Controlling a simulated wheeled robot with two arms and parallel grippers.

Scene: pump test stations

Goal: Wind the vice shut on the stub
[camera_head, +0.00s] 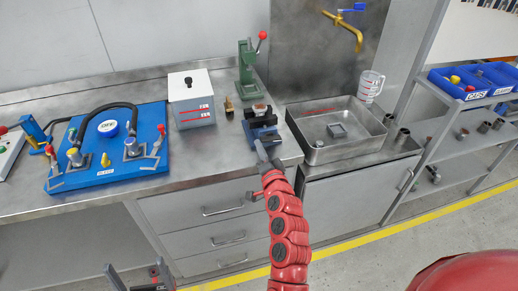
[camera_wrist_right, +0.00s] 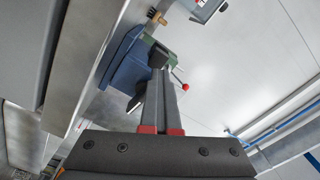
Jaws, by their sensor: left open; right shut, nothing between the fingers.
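The blue vice (camera_head: 262,130) stands at the front edge of the steel bench in the head view. A small reddish-topped piece (camera_head: 260,108), perhaps the stub, shows at the top of the vice; I cannot tell how the jaws sit against it. My right gripper (camera_head: 264,153) is shut and empty, just in front of the vice; I cannot tell whether it touches it. In the right wrist view the vice (camera_wrist_right: 128,65) is beyond the shut fingers (camera_wrist_right: 160,75), which partly hide it. The winding handle is not clear. My left gripper (camera_head: 140,276) is open and empty, low at the left.
A green press (camera_head: 246,70) with a red knob stands behind the vice. A blue pump board (camera_head: 90,182) lies further left.

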